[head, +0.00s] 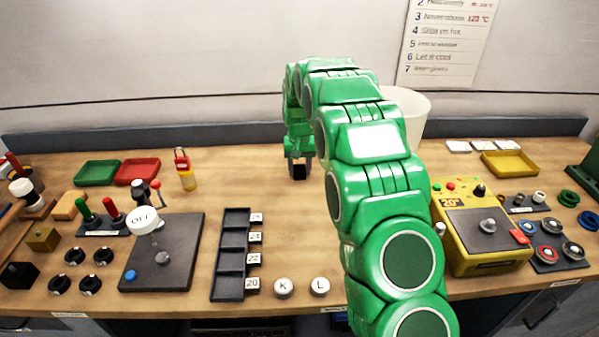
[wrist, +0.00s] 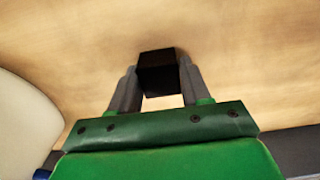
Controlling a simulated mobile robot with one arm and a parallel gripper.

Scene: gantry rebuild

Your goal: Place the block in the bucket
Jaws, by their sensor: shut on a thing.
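My gripper (head: 299,160) points down over the back middle of the table and is shut on a small dark block (head: 299,173). In the wrist view the dark block (wrist: 157,72) sits between the two grey fingertips (wrist: 158,85). I cannot tell whether the block touches the table or hangs just above it. A white bucket (head: 416,108) stands at the back, to the right of the gripper, partly hidden behind my green arm. Its pale curved side, as it seems, also shows at the left of the wrist view (wrist: 22,130).
A black slotted rack (head: 232,255) lies front middle. A yellow control box (head: 480,225) stands right of my arm. The table around the gripper is clear.

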